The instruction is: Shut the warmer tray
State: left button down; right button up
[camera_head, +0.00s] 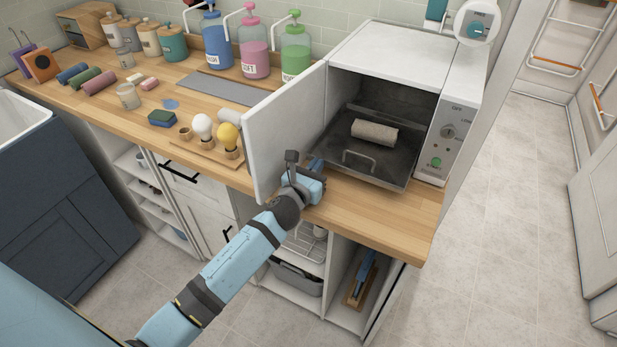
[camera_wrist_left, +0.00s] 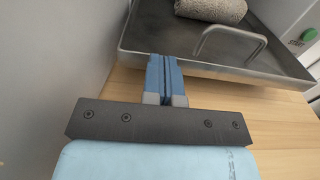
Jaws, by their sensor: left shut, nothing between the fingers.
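The warmer (camera_head: 388,62) is a white box at the right end of the counter, with its door (camera_head: 285,130) swung open to the left. Its dark metal tray (camera_head: 398,176) sticks out of the opening and carries a rolled grey towel (camera_head: 374,132). The tray has a wire handle (camera_head: 358,160) near its front; the handle also shows in the left wrist view (camera_wrist_left: 232,38). My left gripper (camera_head: 318,164) is shut and empty, between the door and the tray's front left corner. In the left wrist view its blue fingers (camera_wrist_left: 163,75) are together at the tray's front edge; contact is unclear.
The open door stands close to the left of my left gripper. Light bulbs on a wooden board (camera_head: 207,152), a sponge (camera_head: 162,118) and pump bottles (camera_head: 254,50) are further left on the counter. Bare counter (camera_head: 385,222) lies in front of the tray.

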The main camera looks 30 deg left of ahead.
aim_at(337, 139)
pick_arm(q)
jog(key=w+b, duration=0.1)
jog(key=w, duration=0.5)
jog(key=w+b, duration=0.1)
jog(key=w, duration=0.5)
jog(key=shift+w+d, duration=0.2)
jog(key=shift+w, duration=0.4)
jog(key=shift+r, duration=0.2)
jog(key=shift+w+r, duration=0.1)
jog(key=shift+r, duration=0.1)
jog(key=shift+a+f, duration=0.1)
